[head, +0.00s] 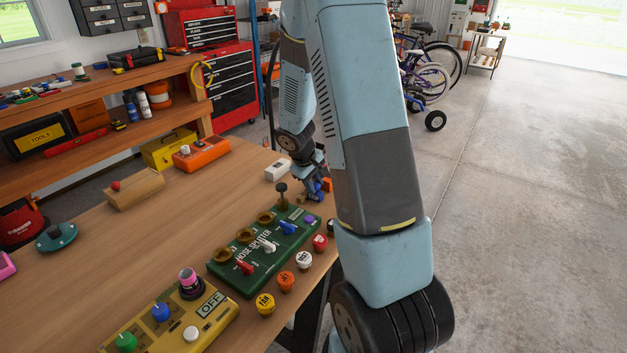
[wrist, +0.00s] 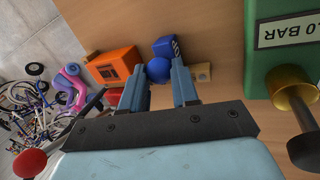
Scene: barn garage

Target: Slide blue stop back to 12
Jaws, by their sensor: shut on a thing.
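The blue stop (wrist: 165,47) shows in the wrist view as a blue block with a round blue knob and partly readable white marking. My gripper (wrist: 158,75) has its two fingers on either side of that knob and is shut on it. In the head view, my gripper (head: 316,182) is low at the far right edge of the bench, with the blue stop (head: 316,191) small and partly hidden there. A pale wooden piece (wrist: 203,72) shows beside the right finger in the wrist view. The number 12 and any scale cannot be read.
An orange block (wrist: 115,66) sits left of the stop in the wrist view. A green box (wrist: 256,60) with a brass fitting stands close on the right. In the head view, the green box (head: 250,278) carries several switches, with loose round knobs (head: 286,281) beside it.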

